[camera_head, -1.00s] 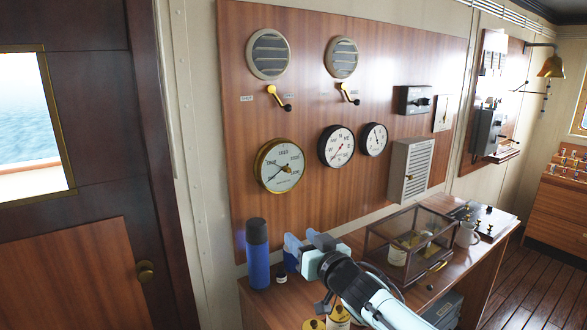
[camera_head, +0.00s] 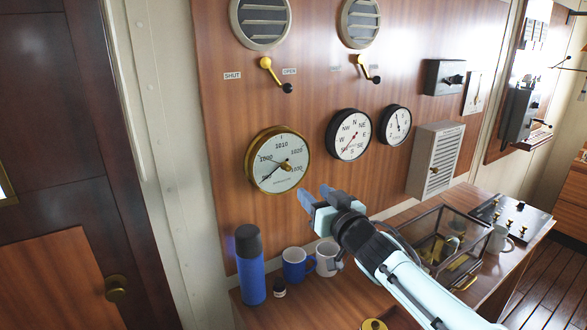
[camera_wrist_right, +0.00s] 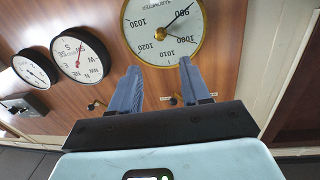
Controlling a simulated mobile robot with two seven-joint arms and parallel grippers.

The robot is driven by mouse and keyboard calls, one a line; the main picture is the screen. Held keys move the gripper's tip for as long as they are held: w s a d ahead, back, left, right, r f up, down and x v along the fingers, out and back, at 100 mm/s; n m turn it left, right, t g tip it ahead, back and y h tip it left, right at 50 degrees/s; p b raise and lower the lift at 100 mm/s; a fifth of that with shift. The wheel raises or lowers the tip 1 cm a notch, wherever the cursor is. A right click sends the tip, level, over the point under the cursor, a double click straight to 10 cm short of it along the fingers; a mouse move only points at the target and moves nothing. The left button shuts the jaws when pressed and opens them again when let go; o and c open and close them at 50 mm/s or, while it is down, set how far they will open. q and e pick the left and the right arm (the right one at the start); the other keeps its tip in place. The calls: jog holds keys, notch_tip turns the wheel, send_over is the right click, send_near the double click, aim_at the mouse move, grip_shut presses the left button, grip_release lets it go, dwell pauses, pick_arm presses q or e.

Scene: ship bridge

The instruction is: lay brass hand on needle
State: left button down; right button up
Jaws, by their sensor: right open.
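The barometer (camera_head: 278,160) is a round white dial in a brass rim, low on the wood panel. A dark needle (camera_head: 271,172) runs from near its centre toward the lower left. A small brass hub (camera_head: 286,165) sits at the centre; I cannot clearly make out the brass hand's full length. In the right wrist view the dial (camera_wrist_right: 150,18) appears upside down, cut off at the top, with the needle (camera_wrist_right: 180,16) and brass hub (camera_wrist_right: 161,33). My right gripper (camera_head: 316,196) is open and empty, below and right of the barometer, apart from it. My left gripper is out of view.
A compass dial (camera_head: 348,135) and a smaller gauge (camera_head: 395,125) are right of the barometer. Below stand a blue flask (camera_head: 250,265), a blue mug (camera_head: 294,266) and a white mug (camera_head: 326,258). A glass case (camera_head: 440,245) is on the desk (camera_head: 300,308). Yellow levers (camera_head: 272,75) are above.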

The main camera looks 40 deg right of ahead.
aim_at(289, 169)
jog(key=x, duration=1.2)
jog(key=shift+w+r+b, duration=0.1)
jog(key=shift+w+b, duration=0.25)
jog(key=shift+w, duration=0.05)
grip_shut()
